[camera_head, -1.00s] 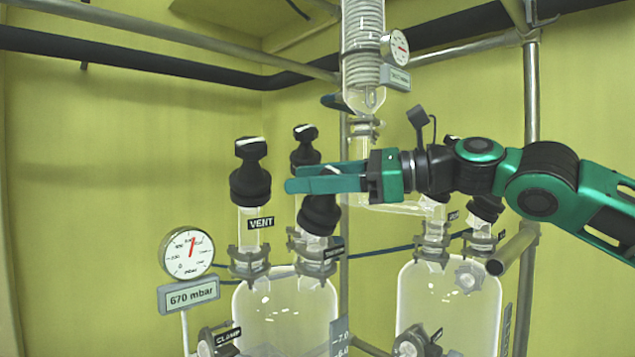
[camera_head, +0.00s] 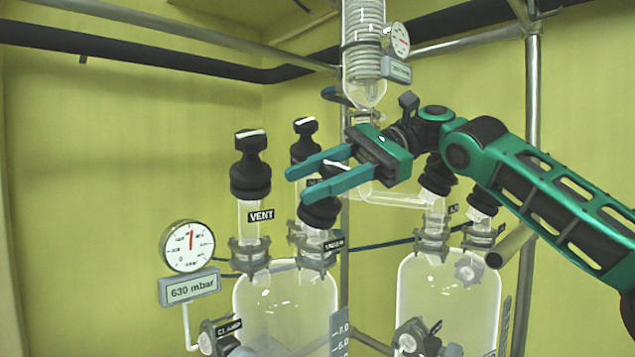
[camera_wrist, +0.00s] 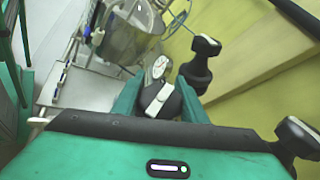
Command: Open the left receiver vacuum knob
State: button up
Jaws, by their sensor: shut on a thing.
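The near finger hides part of the knob. In the wrist view the knob (camera_wrist: 158,104) sits between the fingers, its white line slanting. The gauge (camera_head: 188,247) beside the receiver has a display (camera_head: 190,289) reading 630 mbar.
The black VENT knob (camera_head: 250,165) stands left of my gripper, and another black knob (camera_head: 305,140) stands behind the fingers. The right receiver (camera_head: 448,300) has its own knobs (camera_head: 437,177) below my arm. A coiled glass condenser (camera_head: 364,50) hangs above my gripper.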

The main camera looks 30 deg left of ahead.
jog(key=shift+w+r+n+h, duration=0.1)
jog(key=shift+n+h, duration=0.2)
jog(key=shift+n, duration=0.1)
dwell(0.3)
jog(key=o, duration=1)
jog(key=shift+c, duration=0.2)
jog(key=shift+o, duration=0.5)
jog(key=shift+m+y, duration=0.4)
